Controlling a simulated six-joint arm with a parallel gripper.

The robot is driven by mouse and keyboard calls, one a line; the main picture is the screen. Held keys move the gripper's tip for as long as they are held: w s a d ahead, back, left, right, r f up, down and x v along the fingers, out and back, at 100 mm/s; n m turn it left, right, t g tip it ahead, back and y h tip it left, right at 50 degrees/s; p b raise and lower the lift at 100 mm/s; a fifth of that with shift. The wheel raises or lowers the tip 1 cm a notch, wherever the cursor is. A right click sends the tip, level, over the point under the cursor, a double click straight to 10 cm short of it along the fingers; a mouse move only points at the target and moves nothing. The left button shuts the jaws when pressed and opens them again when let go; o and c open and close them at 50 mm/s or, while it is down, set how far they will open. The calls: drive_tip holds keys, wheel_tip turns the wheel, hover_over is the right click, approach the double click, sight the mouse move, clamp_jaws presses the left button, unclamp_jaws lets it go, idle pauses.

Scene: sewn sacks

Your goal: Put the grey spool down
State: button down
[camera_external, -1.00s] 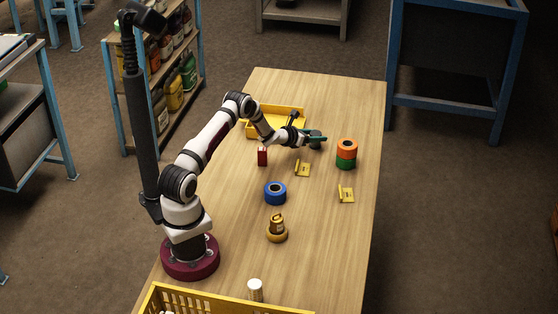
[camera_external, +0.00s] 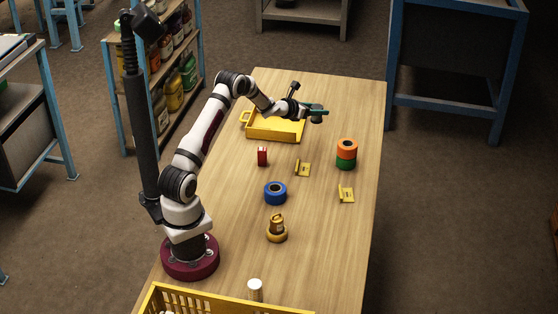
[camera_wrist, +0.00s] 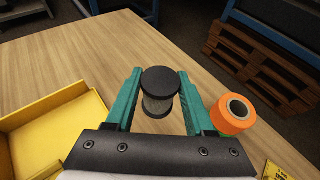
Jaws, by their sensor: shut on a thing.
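The grey spool (camera_wrist: 158,104), with dark flanges, is held upright between the teal fingers of my gripper (camera_wrist: 158,88) in the wrist view. In the external view the spool (camera_external: 316,119) hangs from my gripper (camera_external: 314,109), which appears raised above the table at the far end, to the right of the yellow tray. My gripper is shut on the spool.
A yellow tray (camera_external: 272,134) is left of the spool. An orange spool (camera_external: 347,147) sits on a green one (camera_external: 346,163). The far right tabletop is clear.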

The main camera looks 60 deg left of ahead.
sight(317, 107)
wheel_tip(317, 107, up, 5)
drive_tip(key=shift+r, duration=0.2)
drive_tip(key=s+d+f+m+g+h, duration=0.1)
drive_tip(key=s+d+m+h, duration=0.25)
drive_tip(key=d, duration=0.75)
drive_tip(key=s+d+m+g+h, duration=0.1)
drive_tip(key=s+d+m+h, duration=0.3)
drive_tip(key=d, duration=0.7)
drive_tip(key=s+d+m+g+h, duration=0.7)
drive_tip(key=s+d+m+g, duration=0.3)
drive_tip(key=s+d, duration=1.15)
drive_tip(key=w+a+f, duration=0.2)
drive_tip(key=a+f, duration=0.1)
drive_tip(key=w+a+f, duration=0.2)
drive_tip(key=a+f, duration=0.1)
drive_tip(key=f, duration=0.1)
drive_tip(key=w+a+f, duration=0.2)
drive_tip(key=a+f, duration=0.1)
drive_tip(key=f, duration=0.1)
drive_tip(key=shift+a, duration=0.2)
drive_tip(key=f, duration=0.4)
drive_tip(key=shift+w+a+f, duration=0.1)
drive_tip(key=shift+w, duration=0.1)
drive_tip(key=shift+f, duration=0.1)
